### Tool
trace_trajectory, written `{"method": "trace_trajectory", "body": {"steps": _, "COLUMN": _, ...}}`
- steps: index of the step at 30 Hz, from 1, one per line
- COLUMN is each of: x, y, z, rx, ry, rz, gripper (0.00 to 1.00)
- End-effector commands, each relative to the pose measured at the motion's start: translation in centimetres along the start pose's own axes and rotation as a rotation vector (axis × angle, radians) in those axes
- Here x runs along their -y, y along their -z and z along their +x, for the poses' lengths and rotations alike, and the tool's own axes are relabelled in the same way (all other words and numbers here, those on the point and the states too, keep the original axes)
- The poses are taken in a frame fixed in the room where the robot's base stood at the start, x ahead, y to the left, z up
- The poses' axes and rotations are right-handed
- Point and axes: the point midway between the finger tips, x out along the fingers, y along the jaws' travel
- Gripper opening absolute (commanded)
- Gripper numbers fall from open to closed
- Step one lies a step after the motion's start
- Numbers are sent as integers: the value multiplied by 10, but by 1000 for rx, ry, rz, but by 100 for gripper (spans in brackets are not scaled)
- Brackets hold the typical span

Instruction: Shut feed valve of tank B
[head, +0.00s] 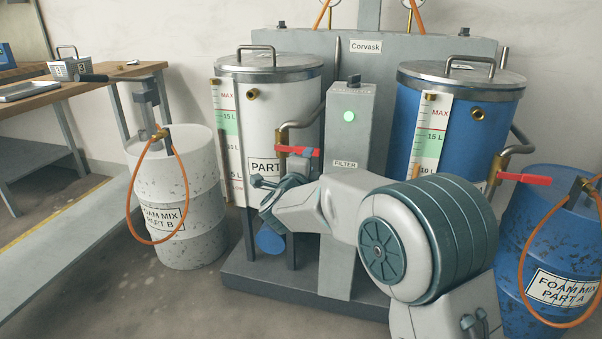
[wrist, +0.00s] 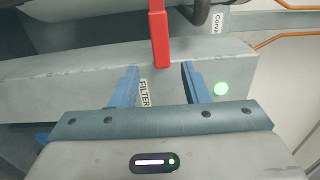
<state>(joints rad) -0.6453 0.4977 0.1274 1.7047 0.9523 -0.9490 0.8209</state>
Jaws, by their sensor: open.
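The white tank (head: 240,115) has a partly hidden label reading "PART". A brass valve (head: 281,160) sits on the pipe in front of it. Its red lever (head: 272,150) points sideways to the right in the head view. The valve body is out of the wrist view.
The grey filter box (head: 348,140) with a green light stands right of the white tank. A blue tank (head: 470,130) with its own red lever (head: 525,178) is at the right. A white drum (head: 200,190) and a blue drum (head: 545,235) flank the machine. A workbench (head: 60,85) is at left.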

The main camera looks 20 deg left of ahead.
Motion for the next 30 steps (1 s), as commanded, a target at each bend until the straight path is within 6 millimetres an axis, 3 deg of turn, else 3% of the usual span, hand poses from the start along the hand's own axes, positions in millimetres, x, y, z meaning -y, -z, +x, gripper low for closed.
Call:
{"method": "trace_trajectory", "body": {"steps": 6, "x": 2, "y": -1, "z": -44, "rx": 3, "ry": -2, "rz": 0, "gripper": 42}}
{"method": "trace_trajectory", "body": {"steps": 12, "x": 1, "y": 0, "z": -67, "rx": 0, "ry": 0, "rz": 0, "gripper": 42}}
{"method": "trace_trajectory", "body": {"steps": 30, "x": 5, "y": 2, "z": -72, "rx": 5, "ry": -3, "rz": -6, "gripper": 42}}
